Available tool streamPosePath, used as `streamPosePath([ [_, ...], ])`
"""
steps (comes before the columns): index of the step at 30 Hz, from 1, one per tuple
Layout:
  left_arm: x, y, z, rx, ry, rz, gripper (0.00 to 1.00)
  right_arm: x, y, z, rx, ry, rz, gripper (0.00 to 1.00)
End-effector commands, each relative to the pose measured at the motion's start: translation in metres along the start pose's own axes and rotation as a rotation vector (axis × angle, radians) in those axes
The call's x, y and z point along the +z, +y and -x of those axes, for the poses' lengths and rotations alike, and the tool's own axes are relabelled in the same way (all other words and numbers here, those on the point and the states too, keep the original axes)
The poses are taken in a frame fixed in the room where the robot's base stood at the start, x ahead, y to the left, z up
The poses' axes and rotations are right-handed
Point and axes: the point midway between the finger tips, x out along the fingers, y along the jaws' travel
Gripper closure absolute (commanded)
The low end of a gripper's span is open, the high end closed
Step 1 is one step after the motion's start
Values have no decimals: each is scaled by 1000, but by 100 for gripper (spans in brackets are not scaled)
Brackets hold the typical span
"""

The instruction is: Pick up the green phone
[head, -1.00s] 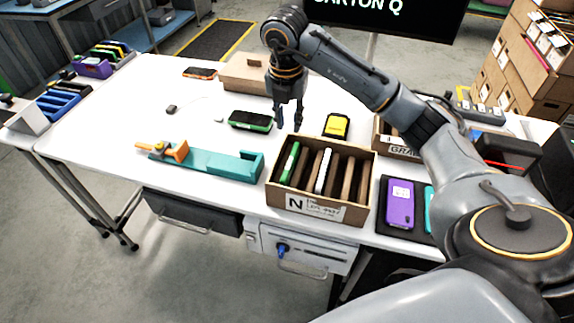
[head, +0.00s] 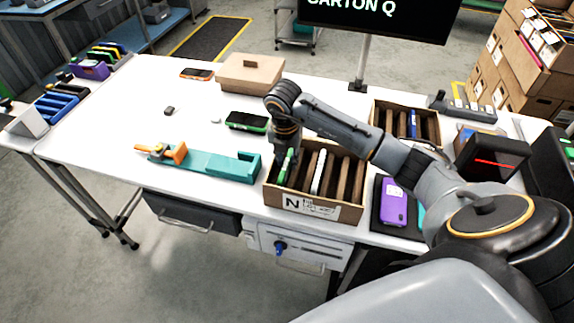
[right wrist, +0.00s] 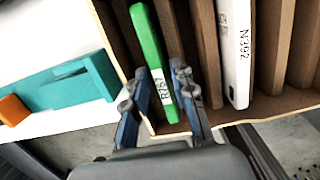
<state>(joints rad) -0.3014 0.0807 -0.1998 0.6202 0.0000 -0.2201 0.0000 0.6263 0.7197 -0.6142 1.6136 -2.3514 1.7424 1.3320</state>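The green phone (right wrist: 152,60) stands on edge in the leftmost slot of the carton marked N (head: 315,206); in the head view its green edge (head: 284,164) shows at the carton's left end. My right gripper (head: 288,156) is down at that slot. In the right wrist view its fingers (right wrist: 161,80) are apart, one on each side of the green phone, with a gap visible on the right side. A white phone labelled N392 (right wrist: 236,50) stands in another slot. My left gripper is not in view.
Brown dividers (right wrist: 205,50) stand close to the right finger. A teal holder (head: 215,165) lies left of the carton. A black-screened phone with green edges (head: 246,121) lies behind it. A purple phone (head: 394,204) lies to the right. The table's left part is mostly clear.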

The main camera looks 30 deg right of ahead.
Motion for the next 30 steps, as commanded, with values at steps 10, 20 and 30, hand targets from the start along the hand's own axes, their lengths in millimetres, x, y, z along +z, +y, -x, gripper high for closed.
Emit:
streamPosePath([
  [10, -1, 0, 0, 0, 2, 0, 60, 0, 0, -3, 0, 0, 0, 93],
  [20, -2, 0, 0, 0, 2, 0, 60, 0, 0, -2, 1, -1, 0, 100],
  [30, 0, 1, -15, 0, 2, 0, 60, 7, 2, 39, 7, -6, -1, 100],
])
